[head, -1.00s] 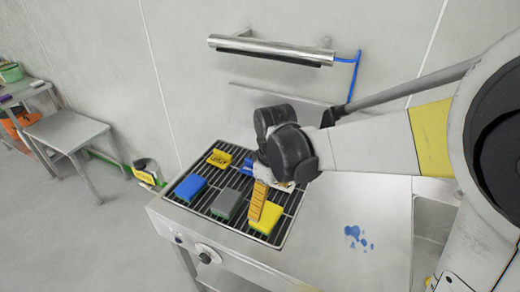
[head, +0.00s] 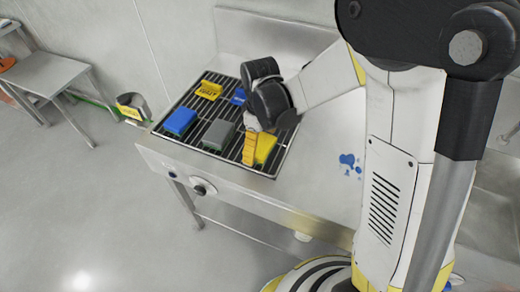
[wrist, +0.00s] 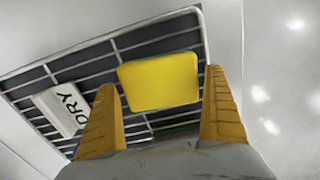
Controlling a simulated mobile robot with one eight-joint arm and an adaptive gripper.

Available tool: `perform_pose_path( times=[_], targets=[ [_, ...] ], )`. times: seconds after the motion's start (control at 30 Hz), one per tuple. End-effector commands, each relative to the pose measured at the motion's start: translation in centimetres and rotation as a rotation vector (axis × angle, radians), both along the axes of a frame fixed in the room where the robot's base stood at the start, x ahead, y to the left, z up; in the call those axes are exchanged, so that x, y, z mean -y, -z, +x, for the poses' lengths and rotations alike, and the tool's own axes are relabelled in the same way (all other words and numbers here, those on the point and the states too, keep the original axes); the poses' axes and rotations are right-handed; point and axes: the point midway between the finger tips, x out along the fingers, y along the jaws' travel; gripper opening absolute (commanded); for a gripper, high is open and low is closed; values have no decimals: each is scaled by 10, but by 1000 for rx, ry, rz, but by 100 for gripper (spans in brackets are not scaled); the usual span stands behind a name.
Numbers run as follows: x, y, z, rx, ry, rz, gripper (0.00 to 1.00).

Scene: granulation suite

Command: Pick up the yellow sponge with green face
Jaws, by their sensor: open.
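The yellow sponge with green face (head: 265,147) lies yellow side up at the right end of a black slatted rack (head: 212,152). My gripper (head: 249,152) is above the rack, and its orange finger partly covers the sponge's left side in the head view. In the wrist view the sponge (wrist: 160,81) shows between the two spread fingertips of my gripper (wrist: 160,80), with a thin green edge visible. The gripper is open and holds nothing. Whether the fingers are level with the sponge cannot be told.
A grey sponge (head: 219,134) and a blue sponge (head: 179,122) lie left of the yellow one. A yellow lettered sign (head: 209,89) and a blue item (head: 238,97) are behind. A blue spill (head: 349,161) marks the bare steel top on the right.

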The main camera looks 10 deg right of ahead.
Motion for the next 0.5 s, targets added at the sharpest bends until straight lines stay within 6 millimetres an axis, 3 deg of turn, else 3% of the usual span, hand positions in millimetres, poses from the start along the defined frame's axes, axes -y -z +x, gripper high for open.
perform_pose_path(
  times=[0.23, 0.33, 0.5],
  targets=[
    [0, 4, 0, 0, 0, 0, 100],
    [0, 4, 0, 0, 0, 0, 71],
    [0, 4, 0, 0, 0, 0, 69]
  ],
)
